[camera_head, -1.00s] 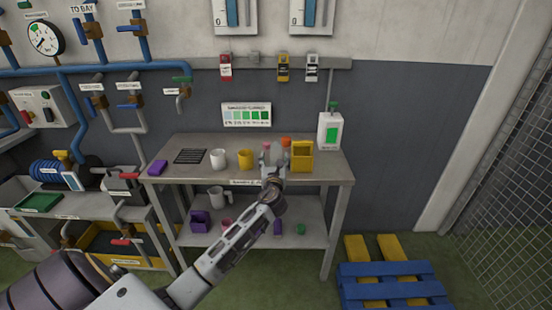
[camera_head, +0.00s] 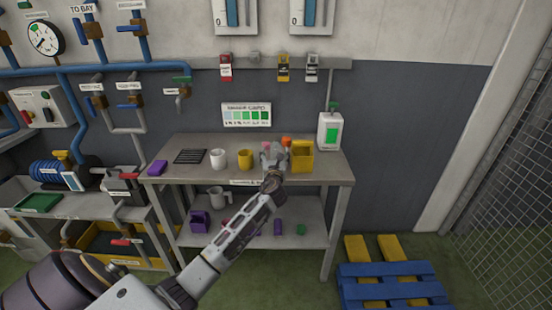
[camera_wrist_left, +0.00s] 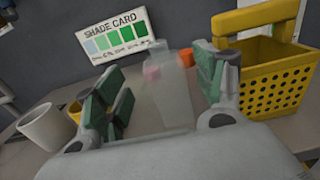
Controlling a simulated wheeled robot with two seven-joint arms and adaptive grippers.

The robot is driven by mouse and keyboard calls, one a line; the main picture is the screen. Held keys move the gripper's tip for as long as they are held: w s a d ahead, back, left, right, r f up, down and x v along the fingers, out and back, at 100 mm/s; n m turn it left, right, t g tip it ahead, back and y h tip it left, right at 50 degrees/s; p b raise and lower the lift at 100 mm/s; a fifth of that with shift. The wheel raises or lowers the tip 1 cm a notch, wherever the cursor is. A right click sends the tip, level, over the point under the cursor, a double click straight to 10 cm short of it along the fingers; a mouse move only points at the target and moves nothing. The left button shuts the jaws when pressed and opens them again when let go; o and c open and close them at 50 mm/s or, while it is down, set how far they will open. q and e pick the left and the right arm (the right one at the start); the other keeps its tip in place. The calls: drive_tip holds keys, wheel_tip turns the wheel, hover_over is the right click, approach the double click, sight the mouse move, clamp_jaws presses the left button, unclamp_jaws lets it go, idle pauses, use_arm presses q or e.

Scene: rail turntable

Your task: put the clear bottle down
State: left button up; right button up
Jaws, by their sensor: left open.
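The clear bottle (camera_wrist_left: 173,92) stands upright on the bench, seen between the two green-padded fingers in the left wrist view. It is see-through and faint, with a gap visible on both sides of it. My left gripper (camera_wrist_left: 160,88) is open around it. In the head view my left gripper (camera_head: 272,154) is over the bench top, just left of the yellow basket, and it hides most of the bottle. My right gripper is not in view.
The bench top (camera_head: 318,172) also holds a yellow basket (camera_head: 302,158), a yellow mug (camera_head: 245,160), a white cup (camera_head: 218,160), and a black grille (camera_head: 190,156). An orange item (camera_head: 286,141) and a shade card (camera_head: 247,115) are behind. The front right bench corner is clear.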

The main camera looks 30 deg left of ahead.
sight(276, 152)
use_arm(q)
drive_tip(key=shift+x, duration=1.05)
drive_tip(key=shift+w+a+f, duration=0.1)
drive_tip(key=shift+w+a, duration=0.05)
drive_tip(key=shift+w, duration=0.35)
drive_tip(key=shift+w+a, duration=0.2)
drive_tip(key=shift+w, duration=0.3)
drive_tip(key=shift+w+a, duration=0.15)
drive_tip(key=shift+w, duration=0.1)
drive_tip(key=c, duration=1.2)
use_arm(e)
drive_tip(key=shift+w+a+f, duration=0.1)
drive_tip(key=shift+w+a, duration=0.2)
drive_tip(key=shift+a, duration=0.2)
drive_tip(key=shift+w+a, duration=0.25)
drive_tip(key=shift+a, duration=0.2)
